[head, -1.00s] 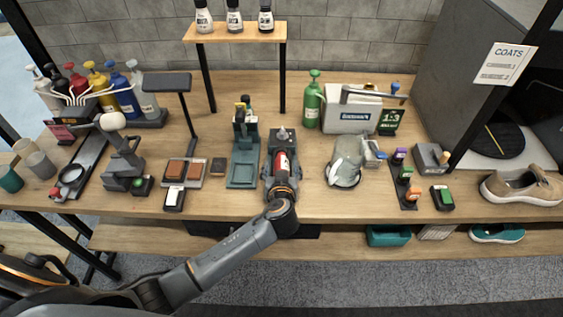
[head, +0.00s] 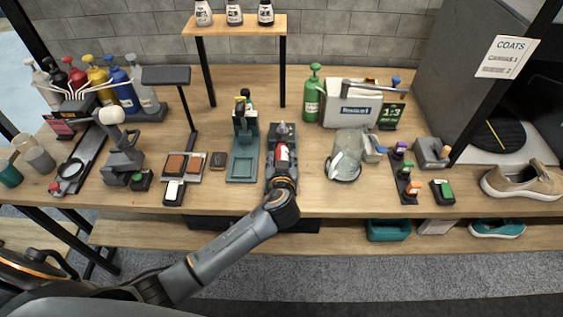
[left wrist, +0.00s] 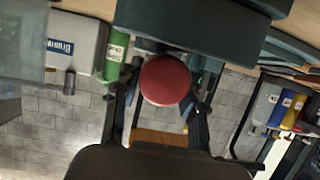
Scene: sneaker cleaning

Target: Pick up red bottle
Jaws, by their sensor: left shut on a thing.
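A small red bottle (head: 282,153) with a pale label is at the middle of the workbench, between the fingers of my left gripper (head: 281,158). In the left wrist view the round red end of the bottle (left wrist: 165,80) shows between the two dark fingers (left wrist: 163,105). My left gripper is shut on it. The gripper and the dark stand (head: 283,131) around it partly hide the bottle, so I cannot tell whether it is clear of the stand. My right gripper is not in view.
A teal stand (head: 243,158) is close on the left of the gripper, and a glass jar (head: 347,155) is on the right. A green bottle (head: 312,95) and a white box (head: 350,108) stand behind. Several pump bottles (head: 100,88) fill a rack at the left.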

